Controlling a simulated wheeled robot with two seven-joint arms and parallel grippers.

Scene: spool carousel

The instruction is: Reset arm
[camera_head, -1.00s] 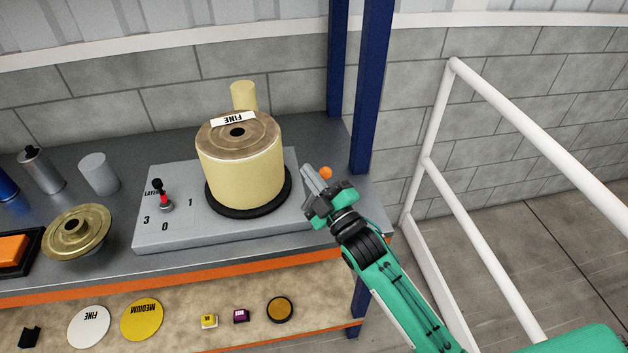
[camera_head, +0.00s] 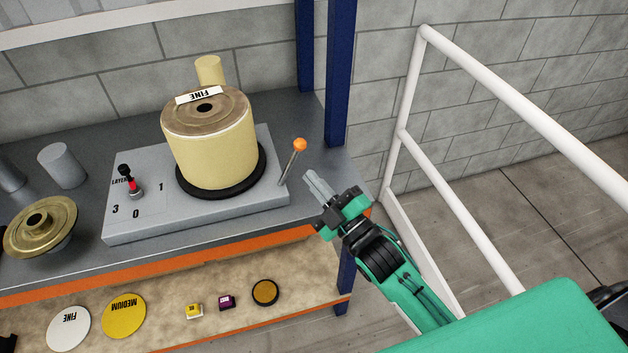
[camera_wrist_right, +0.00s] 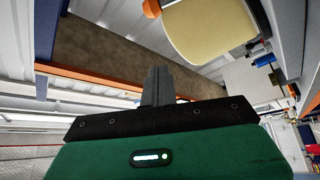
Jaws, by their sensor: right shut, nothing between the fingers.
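My right gripper (camera_head: 317,186) is shut and empty, its grey fingers side by side. It is in the air near the right end of the bench, to the right of and apart from the lever with the orange ball (camera_head: 300,145). Its shut fingers also show in the right wrist view (camera_wrist_right: 157,86). The lever stands tilted at the right end of the grey carousel base (camera_head: 225,212). A cream spool (camera_head: 212,150) with a FINE label sits on the black turntable of that base. My left gripper is not in view.
A small black and red switch (camera_head: 130,182) stands beside the numbers on the base. A brass flange (camera_head: 40,225) and a grey cylinder (camera_head: 62,166) are at left. A blue post (camera_head: 343,75) and white railing (camera_head: 408,100) stand at right. Discs and small blocks lie on the lower shelf.

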